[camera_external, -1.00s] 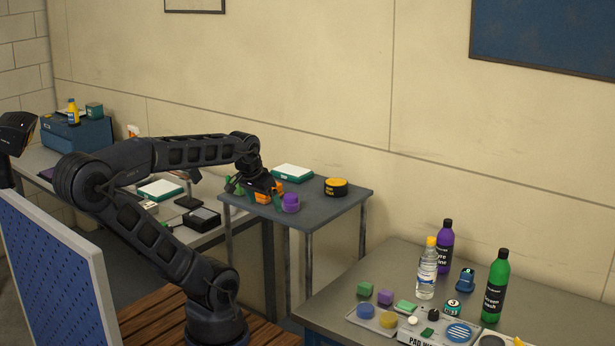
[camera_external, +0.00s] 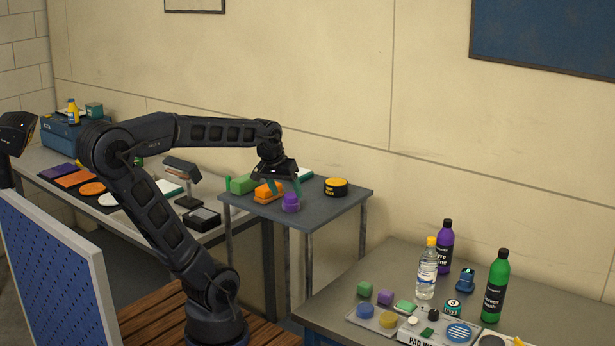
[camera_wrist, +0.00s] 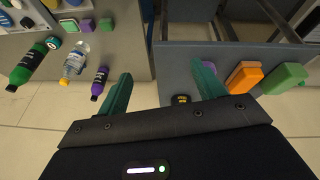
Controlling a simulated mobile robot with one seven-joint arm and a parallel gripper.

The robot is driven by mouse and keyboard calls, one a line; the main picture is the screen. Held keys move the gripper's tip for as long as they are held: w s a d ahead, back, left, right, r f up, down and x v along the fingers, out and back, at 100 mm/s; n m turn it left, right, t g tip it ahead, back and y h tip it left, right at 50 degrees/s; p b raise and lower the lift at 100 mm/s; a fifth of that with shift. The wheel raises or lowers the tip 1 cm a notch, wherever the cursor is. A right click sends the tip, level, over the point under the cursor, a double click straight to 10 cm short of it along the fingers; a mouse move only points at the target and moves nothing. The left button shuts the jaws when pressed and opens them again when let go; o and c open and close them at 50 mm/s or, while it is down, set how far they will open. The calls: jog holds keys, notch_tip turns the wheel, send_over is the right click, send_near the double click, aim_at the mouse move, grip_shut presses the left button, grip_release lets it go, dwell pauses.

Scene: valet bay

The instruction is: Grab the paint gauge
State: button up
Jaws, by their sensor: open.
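A small blue device (camera_external: 465,279), possibly the paint gauge, sits on the right-hand table between the purple and green bottles; I cannot be sure what it is. I cannot make it out in the wrist view. My gripper (camera_external: 283,187) points down over the small grey side table (camera_external: 335,207), its green fingers apart with nothing seen between them. It is well to the left of the blue device. In the wrist view my gripper (camera_wrist: 163,90) shows both fingers spread.
The side table holds an orange block (camera_external: 267,193), a green block (camera_external: 243,184), a purple piece (camera_external: 291,203) and a yellow-topped black tin (camera_external: 336,187). Purple (camera_external: 445,247), clear (camera_external: 427,270) and green (camera_external: 496,287) bottles crowd the right-hand table.

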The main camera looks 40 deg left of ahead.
jog(key=w+d+n+g+h, duration=0.1)
jog(key=w+d+n, duration=0.1)
jog(key=w+d, duration=0.4)
jog(key=w+d+n, duration=0.2)
jog(key=w+d, duration=0.1)
jog(key=w, duration=0.5)
jog(key=n+g+h, duration=0.3)
jog(key=n, duration=1)
send_over(468, 271)
jog(key=a, duration=0.3)
notch_tip(468, 271, down, 23)
jog(key=x, duration=0.4)
jog(key=shift+s+f, duration=0.3)
jog(key=shift+s, duration=0.05)
jog(key=shift+x, duration=2.75)
jog(key=shift+w, duration=0.15)
jog(key=c, duration=1.1)
jog(key=shift+r, duration=0.15)
